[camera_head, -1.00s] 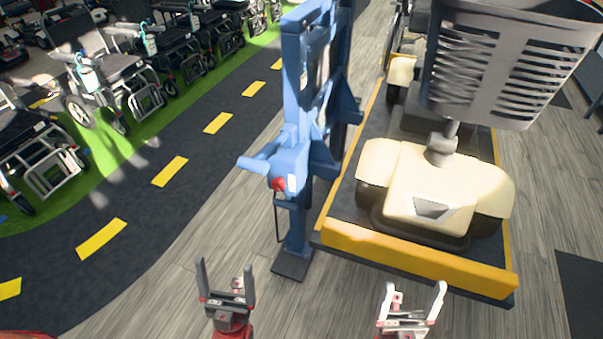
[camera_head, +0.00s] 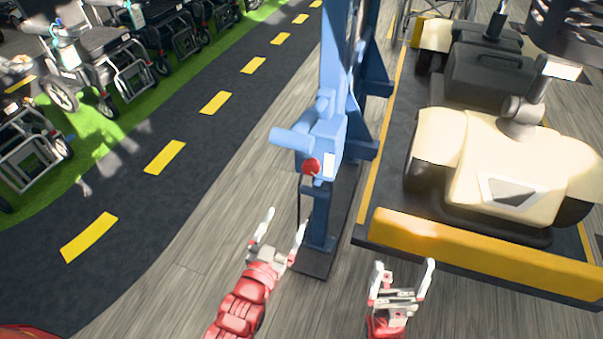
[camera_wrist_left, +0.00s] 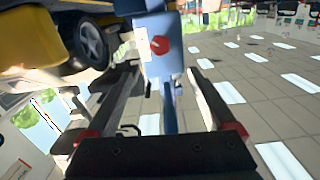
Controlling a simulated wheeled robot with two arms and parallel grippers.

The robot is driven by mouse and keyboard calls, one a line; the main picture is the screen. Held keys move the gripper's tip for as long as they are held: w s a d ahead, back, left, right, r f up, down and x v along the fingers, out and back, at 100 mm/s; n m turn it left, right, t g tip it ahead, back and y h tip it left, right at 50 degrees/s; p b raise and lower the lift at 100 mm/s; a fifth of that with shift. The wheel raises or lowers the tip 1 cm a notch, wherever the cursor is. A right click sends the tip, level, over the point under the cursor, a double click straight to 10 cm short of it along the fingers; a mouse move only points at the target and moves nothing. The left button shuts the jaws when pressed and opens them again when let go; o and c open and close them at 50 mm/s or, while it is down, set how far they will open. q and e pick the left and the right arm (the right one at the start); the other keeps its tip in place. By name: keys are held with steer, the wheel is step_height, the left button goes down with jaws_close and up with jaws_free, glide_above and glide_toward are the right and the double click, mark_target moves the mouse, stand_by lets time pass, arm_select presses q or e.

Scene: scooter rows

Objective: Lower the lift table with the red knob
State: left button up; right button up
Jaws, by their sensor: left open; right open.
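The red knob (camera_head: 311,167) sits on the front of a blue housing (camera_head: 325,140) on the blue lift post. It also shows in the left wrist view (camera_wrist_left: 159,45), beyond my finger tips. The lift table (camera_head: 470,250), dark with a yellow front edge, is to the right of the post and bears a cream scooter (camera_head: 500,170). My left gripper (camera_head: 281,226) is open and empty, below and a little left of the knob, apart from it. My right gripper (camera_head: 402,272) is open and empty, in front of the table's yellow edge.
A blue stub (camera_head: 290,139) juts left from the housing. A thin dark cable (camera_head: 299,205) hangs below it. Wheelchairs (camera_head: 100,70) stand on green floor at the left, beside a dark lane with yellow dashes. Grey floor (camera_head: 215,235) left of the post is clear.

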mark_target(310, 170)
arm_select(q)
steer(key=b+x, duration=0.1)
steer(key=x, duration=1.5)
steer(key=shift+w+d, duration=0.1)
steer(key=shift+w, duration=0.25)
steer(key=shift+c, duration=0.3)
steer(key=c, duration=1.3)
steer(key=shift+r, duration=0.1)
